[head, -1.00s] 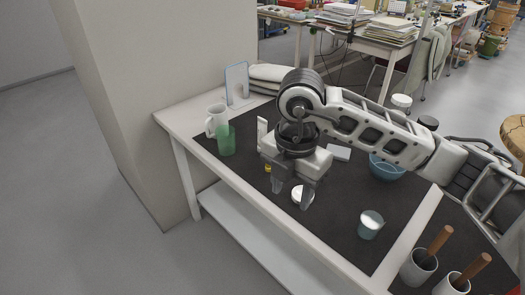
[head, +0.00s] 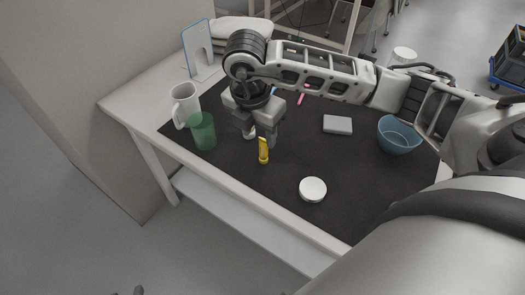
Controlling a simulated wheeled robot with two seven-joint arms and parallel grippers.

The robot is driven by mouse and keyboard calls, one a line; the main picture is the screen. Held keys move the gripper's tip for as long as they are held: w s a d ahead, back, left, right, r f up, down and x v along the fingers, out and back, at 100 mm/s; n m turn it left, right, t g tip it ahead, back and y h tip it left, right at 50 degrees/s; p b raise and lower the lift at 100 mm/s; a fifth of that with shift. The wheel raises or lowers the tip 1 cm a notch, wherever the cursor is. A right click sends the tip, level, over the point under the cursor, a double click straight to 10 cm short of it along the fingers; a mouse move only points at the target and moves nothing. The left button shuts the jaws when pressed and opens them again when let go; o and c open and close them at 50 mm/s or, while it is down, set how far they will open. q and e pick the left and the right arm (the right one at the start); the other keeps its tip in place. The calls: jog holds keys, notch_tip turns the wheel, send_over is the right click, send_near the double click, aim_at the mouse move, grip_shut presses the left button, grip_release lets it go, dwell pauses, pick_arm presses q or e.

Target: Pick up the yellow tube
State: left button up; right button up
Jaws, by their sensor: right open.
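The yellow tube (head: 263,151) stands on the dark mat near the table's front edge. It is small and looks upright, with a darker band across its middle. My right gripper (head: 260,138) hangs from the arm that comes in from the right and points down just behind the tube in the picture. Its fingers are apart and nothing shows between them. The tube is in plain view in front of the fingers; I cannot tell whether they touch it. My left gripper is not in view.
A green cup (head: 203,131) and a white mug (head: 186,105) stand left of the gripper. A white round lid (head: 312,189) lies to the right on the mat (head: 345,165). A grey block (head: 338,125) and a blue bowl (head: 398,135) are farther right. The mat around the lid is clear.

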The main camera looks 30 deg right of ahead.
aim_at(263, 142)
jog(key=f, duration=0.3)
jog(key=shift+w+d, duration=0.1)
jog(key=shift+d, duration=0.15)
jog(key=shift+w+d+f+p, duration=0.1)
jog(key=shift+d+f, duration=0.15)
jog(key=shift+f, duration=0.6)
jog(key=shift+w+d+f+p, duration=0.15)
jog(key=shift+d+f, duration=0.1)
jog(key=shift+f, duration=0.55)
jog(key=shift+w+d+f+p, duration=0.1)
jog(key=shift+d+f, duration=0.15)
jog(key=shift+f, duration=0.6)
jog(key=c, duration=1)
